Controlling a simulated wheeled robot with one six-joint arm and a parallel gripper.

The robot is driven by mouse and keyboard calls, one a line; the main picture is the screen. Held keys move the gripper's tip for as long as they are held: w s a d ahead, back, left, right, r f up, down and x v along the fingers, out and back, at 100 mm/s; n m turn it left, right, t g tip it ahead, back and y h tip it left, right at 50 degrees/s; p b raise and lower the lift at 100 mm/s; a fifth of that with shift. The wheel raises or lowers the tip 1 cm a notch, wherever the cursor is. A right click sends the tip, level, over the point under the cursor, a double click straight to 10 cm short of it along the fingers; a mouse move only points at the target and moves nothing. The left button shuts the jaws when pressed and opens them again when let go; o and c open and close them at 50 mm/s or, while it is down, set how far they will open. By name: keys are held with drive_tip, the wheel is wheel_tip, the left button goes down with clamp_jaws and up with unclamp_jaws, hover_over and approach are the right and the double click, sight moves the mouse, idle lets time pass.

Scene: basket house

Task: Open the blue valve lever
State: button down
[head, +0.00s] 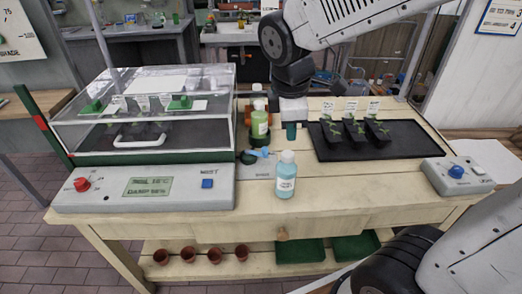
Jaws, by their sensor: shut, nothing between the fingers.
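The blue valve lever (259,152) is small and lies low on the wooden bench, just right of the clear-lidded propagator. A dark round fitting sits at its left end, and a grey plate lies under it. My gripper (291,127) hangs below my dark wrist, above and to the right of the lever and apart from it. It looks shut and empty, though its fingers are small and hard to make out. A green-labelled bottle (260,121) stands just behind the lever. A pale blue bottle (286,176) stands in front and to the right of it.
The propagator (150,142) with a white handle fills the bench's left side, behind a grey control box (150,194). A black tray (405,140) with several seedlings lies on the right. A box with a blue knob (457,174) stands at far right. Bare bench shows at front.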

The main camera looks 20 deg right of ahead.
drive_tip(key=w+a+f+n, duration=0.7)
drive_tip(key=w+f+n, duration=0.3)
drive_tip(key=w+n, duration=0.15)
drive_tip(key=shift+n+h, duration=0.25)
drive_tip(key=shift+h, duration=0.05)
drive_tip(key=x, duration=0.6)
drive_tip(key=d+x, duration=0.1)
drive_tip(key=x, duration=0.2)
drive_tip(key=shift+f, duration=0.25)
drive_tip(key=shift+w+d+r, duration=0.25)
drive_tip(key=shift+w+d, duration=0.15)
drive_tip(key=shift+d, duration=0.1)
drive_tip(key=shift+w+d+r, duration=0.25)
drive_tip(key=shift+w+d, duration=0.1)
drive_tip(key=shift+d, duration=0.15)
drive_tip(key=shift+w+d+r, duration=0.15)
drive_tip(key=shift+w+d, duration=0.2)
drive_tip(key=shift+w, duration=0.05)
